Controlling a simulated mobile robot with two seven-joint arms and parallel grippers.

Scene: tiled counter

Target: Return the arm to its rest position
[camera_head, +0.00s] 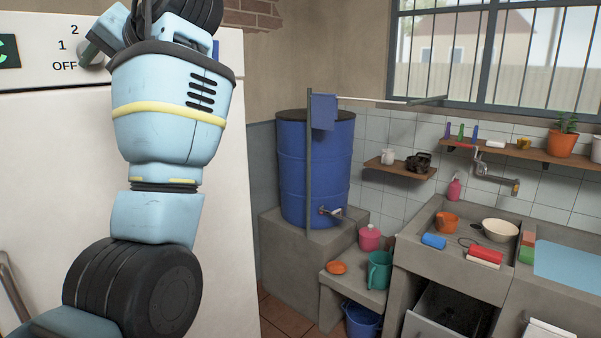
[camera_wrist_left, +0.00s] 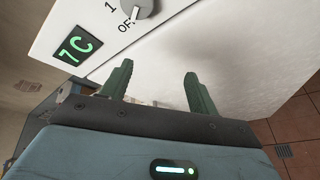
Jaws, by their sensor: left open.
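My left arm (camera_head: 165,120), light blue with black joints, rises in front of a white appliance at the left of the head view. In the left wrist view, my left gripper (camera_wrist_left: 158,80) has its two green fingers spread apart with nothing between them. The fingers point toward the white appliance front (camera_wrist_left: 230,50). My right gripper is in neither view.
The white appliance (camera_head: 225,200) has a knob (camera_wrist_left: 143,8) and a green-lit display (camera_wrist_left: 77,46). A blue barrel (camera_head: 290,170) stands on a concrete block. A sink counter (camera_head: 415,255) with several small items is at the right, above an open drawer (camera_head: 425,330).

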